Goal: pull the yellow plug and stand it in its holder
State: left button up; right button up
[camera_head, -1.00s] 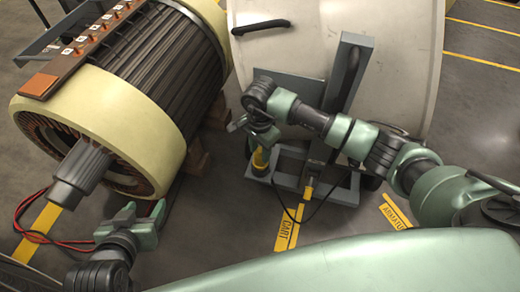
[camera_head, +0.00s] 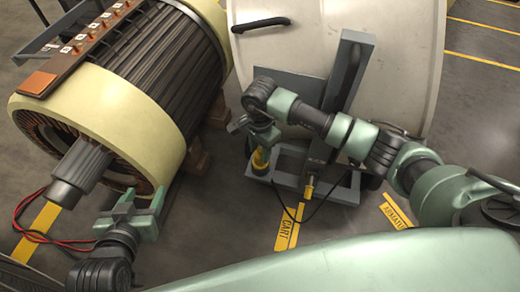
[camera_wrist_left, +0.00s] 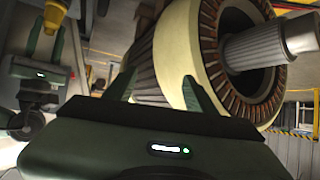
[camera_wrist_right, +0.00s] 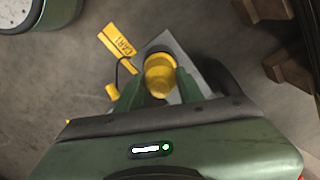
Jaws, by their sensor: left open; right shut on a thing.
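The yellow plug (camera_head: 260,159) is upright at the left corner of the cart's grey base frame. My right gripper (camera_head: 262,144) is shut on it from above. In the right wrist view the plug (camera_wrist_right: 160,72) sits between the two green fingers over a grey plate. Whether its lower end touches the frame is hidden. A black cable loops near it towards a small yellow piece (camera_head: 308,190) on the frame. I cannot tell which part is the holder. My left gripper (camera_head: 140,207) is open and empty, in front of the big cream-ended rotor.
The rotor (camera_head: 85,110) with its grey shaft fills the left, on wooden blocks. A large pale drum (camera_head: 340,60) stands behind the cart frame (camera_head: 345,194). Red and black wires (camera_head: 40,238) lie at lower left. Floor between rotor and cart is clear.

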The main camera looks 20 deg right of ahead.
pick_arm(q)
jog(key=shift+w+d+r+t, duration=0.2)
jog(key=shift+w+r+t, duration=0.3)
jog(key=shift+r, duration=0.15)
pick_arm(e)
jog(key=shift+f, duration=0.15)
jog(key=o, duration=1.3)
jog(key=shift+o, duration=0.2)
jog(key=shift+r, duration=0.5)
notch_tip(320, 180, up, 7)
jog(key=shift+f+p, duration=0.1)
jog(key=shift+p, duration=0.7)
pick_arm(q)
jog(key=s+a+f+g+y, duration=0.1)
jog(key=s+a+f+g, duration=0.2)
jog(key=s+f+g, duration=0.2)
jog(key=shift+s+f, duration=0.5)
jog(key=shift+s, duration=0.7)
